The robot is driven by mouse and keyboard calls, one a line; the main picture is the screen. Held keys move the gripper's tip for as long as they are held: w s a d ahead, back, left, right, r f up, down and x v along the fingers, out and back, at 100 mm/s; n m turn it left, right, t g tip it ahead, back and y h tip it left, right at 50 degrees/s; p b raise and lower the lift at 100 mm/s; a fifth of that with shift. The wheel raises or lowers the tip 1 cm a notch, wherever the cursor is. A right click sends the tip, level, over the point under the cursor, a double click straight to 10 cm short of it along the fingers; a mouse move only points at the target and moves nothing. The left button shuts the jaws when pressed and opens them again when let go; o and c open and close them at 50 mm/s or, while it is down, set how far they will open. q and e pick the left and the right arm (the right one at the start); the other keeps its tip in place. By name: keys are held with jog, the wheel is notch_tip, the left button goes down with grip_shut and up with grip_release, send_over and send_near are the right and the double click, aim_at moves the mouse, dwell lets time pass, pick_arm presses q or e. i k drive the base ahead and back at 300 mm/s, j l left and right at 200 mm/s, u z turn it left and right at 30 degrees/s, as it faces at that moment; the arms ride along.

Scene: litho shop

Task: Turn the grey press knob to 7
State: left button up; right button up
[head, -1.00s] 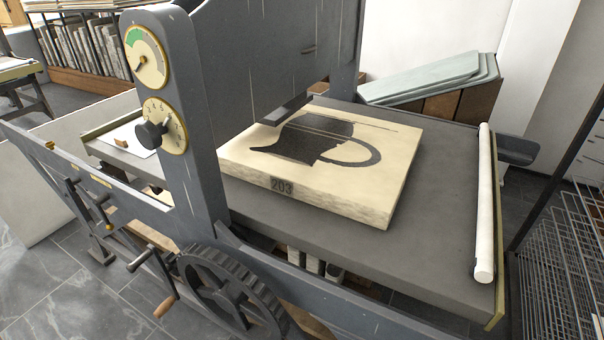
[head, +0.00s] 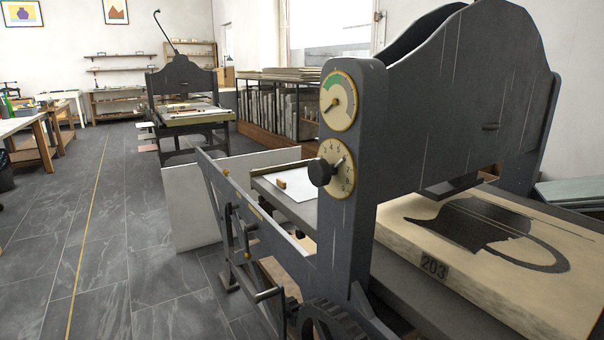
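The grey press knob (head: 321,173) is a dark knob on a cream, brass-rimmed number dial on the near upright of the grey press (head: 357,225). Several numerals show around the dial's edge, including 3, 4 and 5 at the top. A light pointer mark seems to lie towards the upper right, near the 5, but it is too small to read surely. Above it is a round gauge (head: 338,101) with a green sector and a needle pointing lower left. Neither of my grippers is in the head view.
A litho stone (head: 480,297) marked 203, with a dark jug image, lies on the press bed. A crank and gear wheel stick out below the dial. White boards (head: 188,218) lean behind the press frame. The tiled floor (head: 105,285) at left is clear. Another press (head: 182,80) stands farther back.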

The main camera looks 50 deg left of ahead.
aim_at(320, 172)
jog(key=u, duration=1.45)
jog(key=i+j, duration=0.1)
jog(key=j, duration=0.25)
